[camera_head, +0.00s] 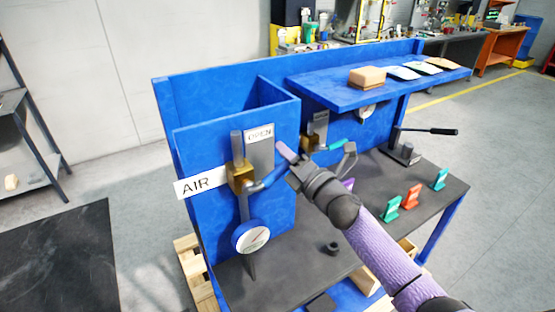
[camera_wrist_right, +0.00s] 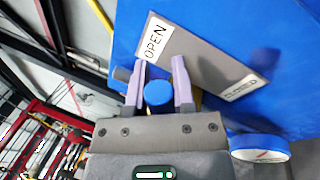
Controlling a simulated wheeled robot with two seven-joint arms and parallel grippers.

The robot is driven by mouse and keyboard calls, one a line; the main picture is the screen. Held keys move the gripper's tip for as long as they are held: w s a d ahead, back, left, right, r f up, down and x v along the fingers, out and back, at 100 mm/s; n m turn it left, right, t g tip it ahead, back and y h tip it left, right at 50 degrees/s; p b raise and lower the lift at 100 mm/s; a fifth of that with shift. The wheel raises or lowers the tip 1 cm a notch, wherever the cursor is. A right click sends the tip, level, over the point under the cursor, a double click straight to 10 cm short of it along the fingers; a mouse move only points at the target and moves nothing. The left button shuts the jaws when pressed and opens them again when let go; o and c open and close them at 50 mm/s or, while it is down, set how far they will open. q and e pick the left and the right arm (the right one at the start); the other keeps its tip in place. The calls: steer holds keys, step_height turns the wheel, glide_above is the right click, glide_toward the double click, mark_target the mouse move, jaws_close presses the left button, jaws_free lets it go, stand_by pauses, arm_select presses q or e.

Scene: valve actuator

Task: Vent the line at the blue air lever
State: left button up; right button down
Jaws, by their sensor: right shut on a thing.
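The blue air lever (camera_head: 268,180) sits on a brass valve (camera_head: 240,177) on the blue panel, beside the white AIR label (camera_head: 197,184). It extends right and slightly up from the valve. My right gripper (camera_head: 287,158) is at its outer end. In the right wrist view my right gripper (camera_wrist_right: 159,78) has its purple fingers on either side of the lever's round blue end (camera_wrist_right: 158,97), shut on it. A grey plate behind it reads OPEN (camera_wrist_right: 156,41) at one end and CLOSED (camera_wrist_right: 240,88) at the other. My left gripper is out of view.
A pressure gauge (camera_head: 251,237) hangs below the valve. A second valve with a teal lever (camera_head: 338,144) is further right. A blue shelf (camera_head: 320,92) with a tan block stands above. Green, orange and teal tags (camera_head: 412,196) stand on the dark bench top.

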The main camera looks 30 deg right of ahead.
steer(key=f+m+h+b, duration=0.1)
steer(key=m, duration=0.1)
steer(key=d+f+m+b, duration=0.1)
steer(key=f+m, duration=0.1)
steer(key=m, duration=0.1)
steer(key=f+m+h+b, duration=0.1)
steer(key=f+m, duration=0.1)
steer(key=shift+d+f+m+t+h+b, duration=0.15)
steer(key=shift+d+m+t+h+b, duration=0.15)
steer(key=shift+t, duration=0.1)
steer(key=shift+f, duration=0.1)
steer(key=c, duration=0.6)
jaws_free()
steer(key=shift+o, duration=0.8)
steer(key=v, duration=1)
